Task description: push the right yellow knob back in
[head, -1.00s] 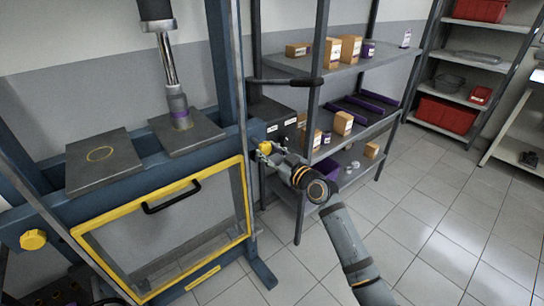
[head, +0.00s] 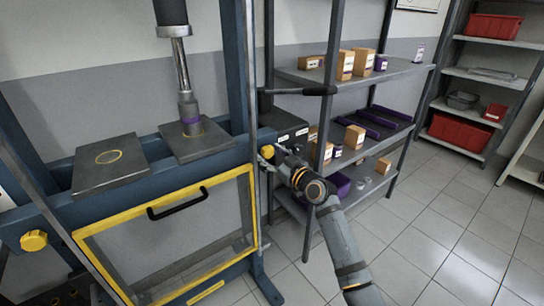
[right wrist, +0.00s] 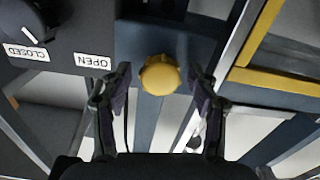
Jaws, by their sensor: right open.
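The right yellow knob (head: 267,152) is on the right end of the blue press beam (head: 148,167). In the right wrist view the knob (right wrist: 159,75) faces me, between the two fingertips, with a gap on each side. My right gripper (head: 272,156) is open at the knob and holds nothing; it also shows in the right wrist view (right wrist: 159,92). How far the knob stands out is hard to tell. A second yellow knob (head: 34,241) is on the left end of the beam. My left gripper is not in view.
A dark box with OPEN and CLOSED labels (right wrist: 64,57) is beside the knob. A yellow-framed guard with a black handle (head: 177,200) is below the beam. A grey shelf (head: 350,78) with boxes stands close to my right arm. The tiled floor at right is clear.

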